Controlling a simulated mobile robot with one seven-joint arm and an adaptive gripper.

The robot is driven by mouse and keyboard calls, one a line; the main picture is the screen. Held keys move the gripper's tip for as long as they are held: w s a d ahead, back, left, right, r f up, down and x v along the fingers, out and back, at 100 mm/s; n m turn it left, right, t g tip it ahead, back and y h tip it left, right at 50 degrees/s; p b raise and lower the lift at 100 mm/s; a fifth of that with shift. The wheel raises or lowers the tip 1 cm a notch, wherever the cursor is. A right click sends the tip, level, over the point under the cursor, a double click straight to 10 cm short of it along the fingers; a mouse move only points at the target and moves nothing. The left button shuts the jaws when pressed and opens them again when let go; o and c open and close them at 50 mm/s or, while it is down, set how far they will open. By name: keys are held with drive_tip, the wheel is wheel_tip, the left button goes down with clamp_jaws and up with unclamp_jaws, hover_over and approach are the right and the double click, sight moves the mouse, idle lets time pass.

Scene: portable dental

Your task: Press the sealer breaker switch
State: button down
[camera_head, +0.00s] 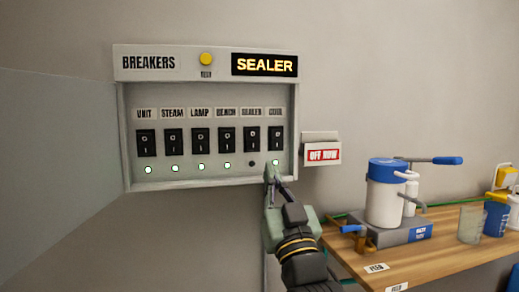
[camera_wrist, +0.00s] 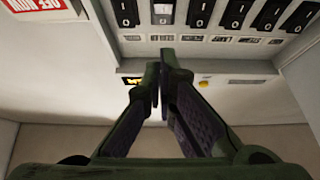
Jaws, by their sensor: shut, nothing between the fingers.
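The breaker panel (camera_head: 210,184) hangs on the wall with a row of black rocker switches. The sealer switch (camera_head: 252,139) is second from the right, under its label. The small light (camera_head: 252,163) below it is dark, while the other switches' lights are lit. In the wrist view, which sees the panel upside down, the sealer switch (camera_wrist: 163,11) has a paler face than its neighbours. My gripper (camera_head: 269,171) is shut and empty, its tips near the panel's lower right edge. In the wrist view my gripper (camera_wrist: 158,75) lines up with the sealer column; contact cannot be told.
The cool switch (camera_head: 276,138) sits close on the right and the bench switch (camera_head: 227,139) on the left. An OFF NOW sign box (camera_head: 322,150) is right of the panel. A wooden bench (camera_head: 450,245) with a blue-and-white device (camera_head: 384,200) stands at lower right.

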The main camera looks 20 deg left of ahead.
sight(255, 136)
drive_tip(key=w+a+r+p, duration=0.1)
drive_tip(key=w+a, duration=0.1)
drive_tip(key=w, duration=0.1)
drive_tip(key=w+a+r+p, duration=0.1)
drive_tip(key=w+a, duration=0.1)
drive_tip(key=w+a+r+p, duration=0.1)
drive_tip(key=w+a, duration=0.1)
drive_tip(key=w, duration=0.1)
drive_tip(key=shift+w+r, duration=0.2)
drive_tip(key=shift+w, duration=0.15)
